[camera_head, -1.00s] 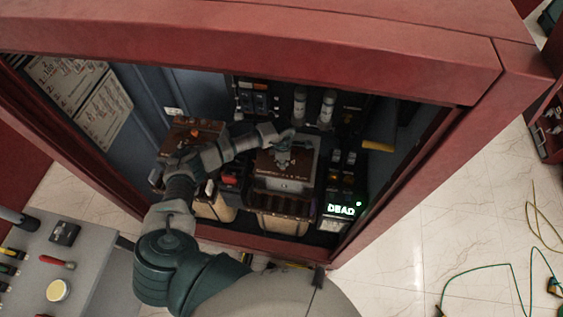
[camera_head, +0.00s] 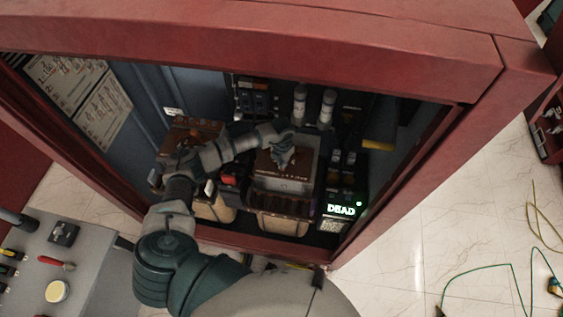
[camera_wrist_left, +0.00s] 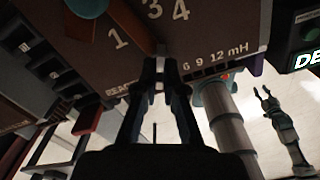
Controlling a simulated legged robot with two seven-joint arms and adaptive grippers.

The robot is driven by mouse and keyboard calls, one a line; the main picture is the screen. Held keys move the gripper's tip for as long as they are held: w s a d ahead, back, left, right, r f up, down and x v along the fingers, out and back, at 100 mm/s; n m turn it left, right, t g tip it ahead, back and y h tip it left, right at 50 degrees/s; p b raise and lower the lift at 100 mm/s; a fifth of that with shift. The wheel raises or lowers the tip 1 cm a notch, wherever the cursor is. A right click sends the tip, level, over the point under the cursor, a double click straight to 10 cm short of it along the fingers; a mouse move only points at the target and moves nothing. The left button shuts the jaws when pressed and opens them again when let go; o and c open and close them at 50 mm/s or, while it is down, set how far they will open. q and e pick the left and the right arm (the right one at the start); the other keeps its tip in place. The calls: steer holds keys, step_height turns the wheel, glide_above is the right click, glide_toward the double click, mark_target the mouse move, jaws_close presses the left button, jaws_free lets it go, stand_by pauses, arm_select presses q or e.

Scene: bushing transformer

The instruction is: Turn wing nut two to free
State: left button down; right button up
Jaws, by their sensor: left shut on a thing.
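The brown panel (camera_head: 295,170) stands in the cabinet, and its face also shows in the wrist view (camera_wrist_left: 90,55) with the numbers 1, 3 and 4 and the marking "6 9 12 mH". My left gripper (camera_head: 283,163) reaches onto this panel. In the wrist view my left gripper (camera_wrist_left: 160,70) has its fingertips together against the panel, below the 3. A small grey bit shows between the tips. Wing nut two is mostly hidden by the fingers, and its label is not seen. My right gripper (camera_wrist_left: 265,97) hangs apart from the panel, with its two fingers spread and empty.
The red cabinet frame (camera_head: 400,225) surrounds the opening. A meter (camera_head: 341,210) reading "DEAD" stands right of the panel. Pale cylinders (camera_head: 328,106) stand behind it, and a red-topped block (camera_head: 229,180) is to its left. A grey tool table (camera_head: 95,260) is at lower left.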

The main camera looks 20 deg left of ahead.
arm_select(q)
steer(key=shift+w+r+n, duration=0.15)
steer(key=shift+w+n, duration=0.1)
steer(key=shift+n, duration=0.55)
steer(key=c, duration=1.3)
jaws_free()
steer(key=shift+w+f, duration=0.15)
steer(key=shift+f, duration=0.05)
steer(key=shift+r, duration=0.1)
step_height(320, 180, up, 12)
steer(key=shift+f, duration=0.15)
